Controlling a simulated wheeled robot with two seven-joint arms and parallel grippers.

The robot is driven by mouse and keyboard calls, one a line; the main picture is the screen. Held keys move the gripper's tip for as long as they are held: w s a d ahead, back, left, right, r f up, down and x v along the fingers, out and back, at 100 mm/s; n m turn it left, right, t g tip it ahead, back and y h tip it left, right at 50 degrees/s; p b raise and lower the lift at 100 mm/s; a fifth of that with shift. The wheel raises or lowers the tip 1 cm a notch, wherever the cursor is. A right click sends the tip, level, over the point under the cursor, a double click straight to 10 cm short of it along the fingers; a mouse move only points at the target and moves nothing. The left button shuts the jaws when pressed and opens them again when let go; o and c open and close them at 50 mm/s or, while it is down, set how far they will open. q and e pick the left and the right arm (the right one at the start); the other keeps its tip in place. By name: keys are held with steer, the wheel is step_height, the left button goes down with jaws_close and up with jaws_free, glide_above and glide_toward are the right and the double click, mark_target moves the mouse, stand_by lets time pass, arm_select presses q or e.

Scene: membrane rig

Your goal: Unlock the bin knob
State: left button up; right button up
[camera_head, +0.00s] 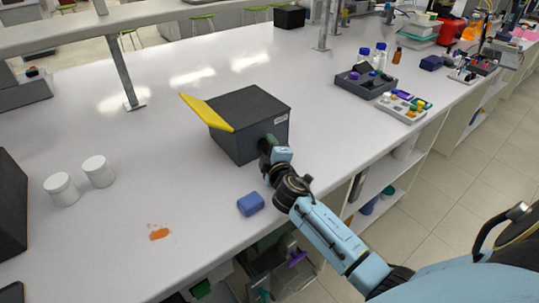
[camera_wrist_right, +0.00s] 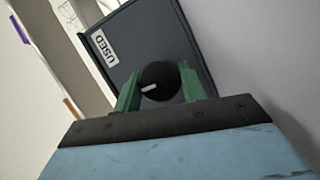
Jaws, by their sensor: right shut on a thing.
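The bin is a dark grey box (camera_head: 245,118) on the white bench, with a yellow flap (camera_head: 206,112) sticking out at its left side. In the right wrist view the bin's face (camera_wrist_right: 145,40) carries a label reading "USED" (camera_wrist_right: 103,47). A round black knob (camera_wrist_right: 158,80) with a white pointer mark sits on that face. My right gripper (camera_wrist_right: 160,88) has its green fingers on either side of the knob and is shut on it. In the head view the right gripper (camera_head: 270,145) is against the bin's front right face and hides the knob. My left gripper is not in view.
A blue block (camera_head: 250,204) lies just below the bin, near the bench's front edge. Two white jars (camera_head: 98,171) and an orange stain (camera_head: 159,234) are at the left. Dark and grey trays (camera_head: 405,108) with small items stand at the right.

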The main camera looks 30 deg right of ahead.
steer(key=shift+n+b, duration=0.4)
stand_by(0.3)
steer(key=o, duration=1)
steer(key=shift+s, duration=0.1)
steer(key=v, duration=1.3)
steer(key=shift+s+a+f, duration=0.1)
steer(key=shift+s+f, duration=0.05)
steer(key=shift+f, duration=0.1)
